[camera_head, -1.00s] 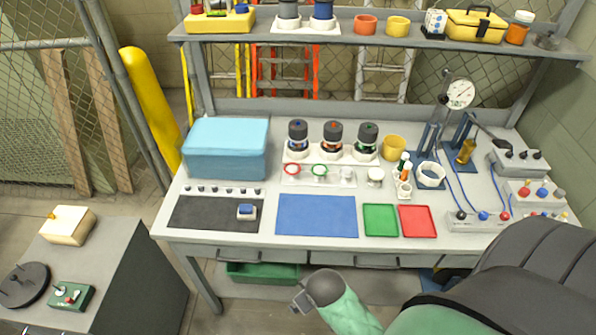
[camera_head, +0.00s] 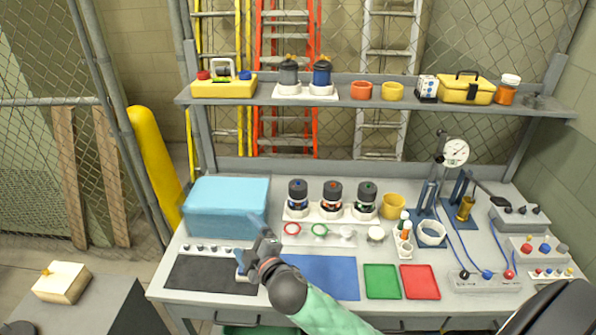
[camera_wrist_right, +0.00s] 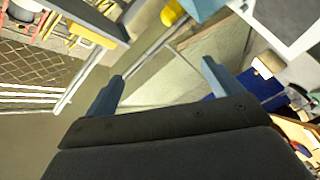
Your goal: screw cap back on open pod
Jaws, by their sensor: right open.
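Three dark pods with clear bands stand in a white rack on the bench: one blue-marked (camera_head: 298,190), one orange-marked (camera_head: 332,192), one green-marked (camera_head: 366,193). A grey pod (camera_head: 289,76) and a blue pod (camera_head: 321,74) stand on the shelf. I cannot tell which pod is open, nor single out its cap. A white round piece (camera_head: 376,233) lies in front of the rack. My right gripper (camera_head: 249,240) is open above the bench's left part, left of the pods. In the right wrist view its fingers (camera_wrist_right: 160,85) are spread with nothing between them. My left gripper is out of view.
A light-blue box (camera_head: 225,208) stands behind the black mat (camera_head: 205,275). A blue mat (camera_head: 330,277), green tray (camera_head: 382,282) and red tray (camera_head: 419,282) lie along the front. A dial gauge stand (camera_head: 455,152) and cabled boxes occupy the right.

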